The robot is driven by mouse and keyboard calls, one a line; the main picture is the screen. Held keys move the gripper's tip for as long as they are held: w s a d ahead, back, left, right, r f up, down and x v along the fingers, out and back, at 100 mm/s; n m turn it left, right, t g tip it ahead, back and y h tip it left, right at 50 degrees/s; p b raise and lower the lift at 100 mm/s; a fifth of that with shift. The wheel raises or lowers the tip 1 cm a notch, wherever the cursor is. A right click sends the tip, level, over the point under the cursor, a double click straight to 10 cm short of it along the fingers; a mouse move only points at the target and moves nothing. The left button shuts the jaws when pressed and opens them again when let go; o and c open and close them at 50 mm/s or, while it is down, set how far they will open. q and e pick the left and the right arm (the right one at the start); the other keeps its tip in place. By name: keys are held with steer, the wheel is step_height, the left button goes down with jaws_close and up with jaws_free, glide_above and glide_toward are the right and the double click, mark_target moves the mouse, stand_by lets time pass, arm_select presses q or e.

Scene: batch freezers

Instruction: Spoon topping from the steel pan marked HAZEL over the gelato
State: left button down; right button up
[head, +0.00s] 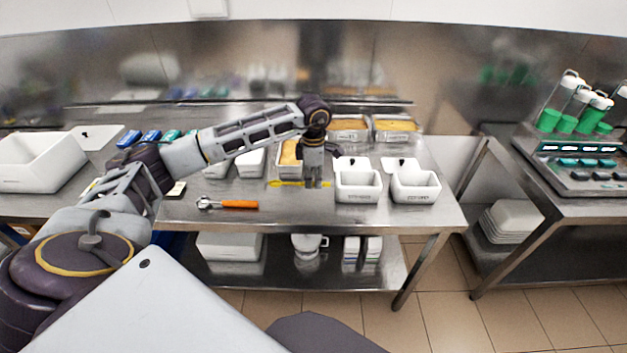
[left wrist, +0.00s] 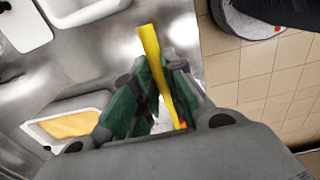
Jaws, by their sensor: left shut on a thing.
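My left gripper (head: 313,182) points down over the front middle of the steel table, shut on a yellow tool (head: 285,183). In the left wrist view the yellow tool (left wrist: 152,48) runs between the green finger pads of my left gripper (left wrist: 159,70); I cannot tell whether it touches the table. A white-rimmed pan of yellow-orange gelato (head: 290,150) is just behind the gripper, partly hidden by it. Two steel pans with tan contents (head: 349,124) (head: 395,125) stand at the back; I cannot read HAZEL on either. My right gripper is out of view.
Two white tubs (head: 358,196) (head: 416,196) with small dark-print labels stand right of the gripper. An orange-handled scoop (head: 238,204) lies at the front left. A large white bin (head: 40,165) is at far left. The table's front edge is close to the gripper.

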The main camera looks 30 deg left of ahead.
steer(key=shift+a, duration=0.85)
